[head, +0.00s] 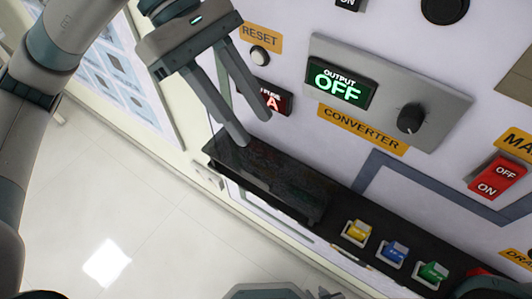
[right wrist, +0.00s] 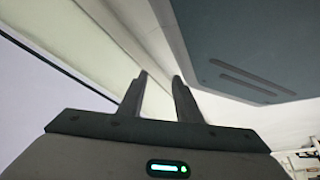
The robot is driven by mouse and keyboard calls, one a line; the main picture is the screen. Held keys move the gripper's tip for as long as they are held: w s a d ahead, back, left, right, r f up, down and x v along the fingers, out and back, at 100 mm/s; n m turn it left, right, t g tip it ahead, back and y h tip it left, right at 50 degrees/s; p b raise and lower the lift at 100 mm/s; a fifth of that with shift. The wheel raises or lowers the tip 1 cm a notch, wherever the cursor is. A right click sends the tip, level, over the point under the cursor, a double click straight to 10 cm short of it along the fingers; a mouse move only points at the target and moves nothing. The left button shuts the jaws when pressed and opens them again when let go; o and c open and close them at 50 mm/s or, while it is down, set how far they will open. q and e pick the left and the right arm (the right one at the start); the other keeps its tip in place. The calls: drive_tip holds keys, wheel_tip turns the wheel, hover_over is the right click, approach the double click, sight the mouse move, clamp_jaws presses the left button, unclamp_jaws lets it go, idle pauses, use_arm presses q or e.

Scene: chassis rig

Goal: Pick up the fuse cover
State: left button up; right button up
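A dark, glossy, see-through cover (head: 272,182), which looks like the fuse cover, lies at the left end of a black shelf (head: 338,233) along the panel's lower edge. My left gripper (head: 256,128) is open, with its two fingers apart and nothing seen between them. Its fingers point down toward the cover's upper left end. One fingertip overlaps that end in the picture; I cannot tell whether it touches. In the right wrist view, my right gripper (right wrist: 160,78) is open and empty, away from the cover.
Yellow (head: 357,232), blue (head: 394,253) and green (head: 432,274) fuses sit in the shelf, right of the cover. Above are a converter box (head: 450,108) with a knob, a red switch (head: 497,178) and a red-lit display (head: 280,98), partly behind a finger. Open floor (head: 110,220) lies left.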

sight(247, 168)
use_arm(q)
drive_tip(key=w+a+t+y, duration=0.2)
drive_tip(key=w+a, duration=0.2)
drive_tip(key=shift+w+a+y, duration=0.2)
drive_tip(key=shift+w+y, duration=0.1)
use_arm(e)
drive_tip(key=shift+w, duration=0.55)
use_arm(q)
drive_tip(key=shift+f, duration=0.15)
